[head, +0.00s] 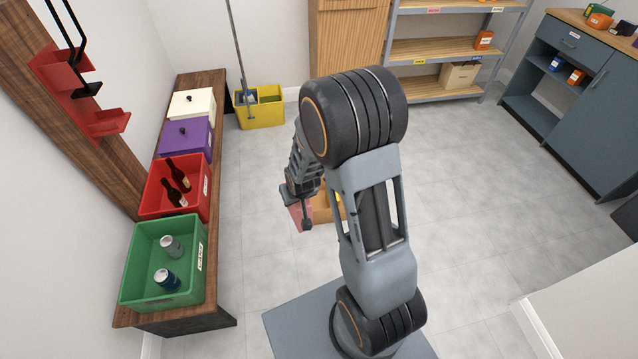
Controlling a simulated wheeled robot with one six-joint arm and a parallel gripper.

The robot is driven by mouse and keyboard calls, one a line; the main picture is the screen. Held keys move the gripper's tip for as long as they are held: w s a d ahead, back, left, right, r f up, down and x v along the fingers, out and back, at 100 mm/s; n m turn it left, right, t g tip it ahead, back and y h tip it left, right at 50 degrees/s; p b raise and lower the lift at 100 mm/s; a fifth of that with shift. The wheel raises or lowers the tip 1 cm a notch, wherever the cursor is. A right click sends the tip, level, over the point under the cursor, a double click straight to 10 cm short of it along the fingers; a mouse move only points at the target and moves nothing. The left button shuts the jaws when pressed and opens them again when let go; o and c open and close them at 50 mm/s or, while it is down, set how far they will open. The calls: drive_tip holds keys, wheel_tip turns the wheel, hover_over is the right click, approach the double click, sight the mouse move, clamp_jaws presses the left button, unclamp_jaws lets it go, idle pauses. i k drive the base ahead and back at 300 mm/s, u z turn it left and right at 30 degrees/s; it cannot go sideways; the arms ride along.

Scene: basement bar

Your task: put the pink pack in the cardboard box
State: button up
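The pink pack (297,216) is at the end of my arm in the head view, between the fingers of my gripper (299,208). My gripper is shut on it and holds it above the floor, left of my arm's upper link. Just right of the pack, a tan cardboard box (322,215) shows with something orange-yellow in it. My arm hides much of this box. Whether the pack overlaps the box's opening cannot be told.
A low wooden bench (212,230) on the left holds a green crate (185,300) with cans, a red crate (190,208) with bottles, and purple and white boxes. A yellow bucket (262,117) stands behind. Grey shelves (420,50) and a blue cabinet (575,110) stand at back right. Floor between is clear.

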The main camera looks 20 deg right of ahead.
sight(316, 202)
drive_tip(key=i, duration=1.55)
drive_tip(key=z, duration=0.2)
